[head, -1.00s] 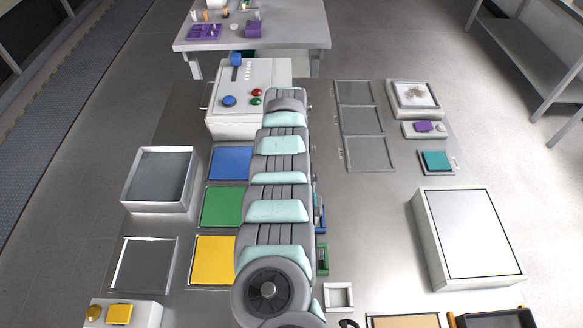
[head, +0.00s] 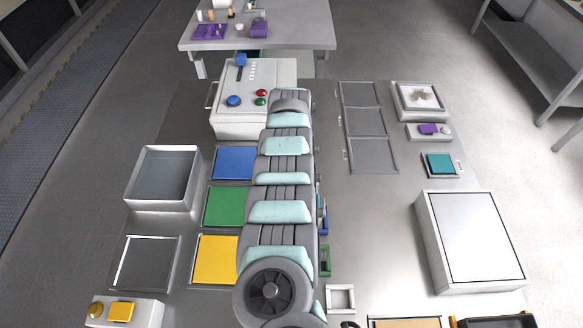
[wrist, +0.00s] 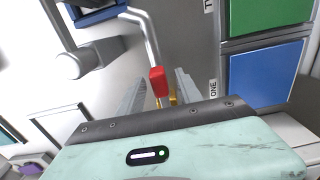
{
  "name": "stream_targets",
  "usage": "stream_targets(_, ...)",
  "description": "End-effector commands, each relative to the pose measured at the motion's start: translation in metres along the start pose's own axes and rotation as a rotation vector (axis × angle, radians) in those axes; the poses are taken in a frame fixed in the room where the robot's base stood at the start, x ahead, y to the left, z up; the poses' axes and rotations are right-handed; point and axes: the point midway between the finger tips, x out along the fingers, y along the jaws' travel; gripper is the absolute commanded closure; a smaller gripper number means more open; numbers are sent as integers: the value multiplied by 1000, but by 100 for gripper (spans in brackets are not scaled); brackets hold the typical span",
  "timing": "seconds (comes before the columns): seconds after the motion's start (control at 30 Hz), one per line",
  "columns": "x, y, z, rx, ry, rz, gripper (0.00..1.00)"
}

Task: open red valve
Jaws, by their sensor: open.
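The red valve handle (wrist: 157,82) shows in the wrist view, at the end of a bent silver pipe, with brass-coloured fittings just below it. My gripper (wrist: 160,92) is open, with one pale finger on the left of the red handle and one on the right. The handle appears between the fingers; I cannot tell whether either finger touches it. The gripper's housing hides the lower part of the valve. In the head view my arm covers the middle of the table, and neither the valve nor the gripper can be made out.
A white cylinder (wrist: 75,65) and a blue part (wrist: 95,14) stand near the pipe. Green (head: 225,206), blue (head: 233,163) and yellow (head: 215,259) panels lie left of my arm. A control box (head: 240,125) stands behind. A large white box (head: 470,240) is at right.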

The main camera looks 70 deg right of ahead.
Motion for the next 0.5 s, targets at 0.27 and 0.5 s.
stream_targets(0.27,-37,-2,0,-1,2,-3,58)
stream_targets(0.5,-84,-1,-1,-1,5,-1,58)
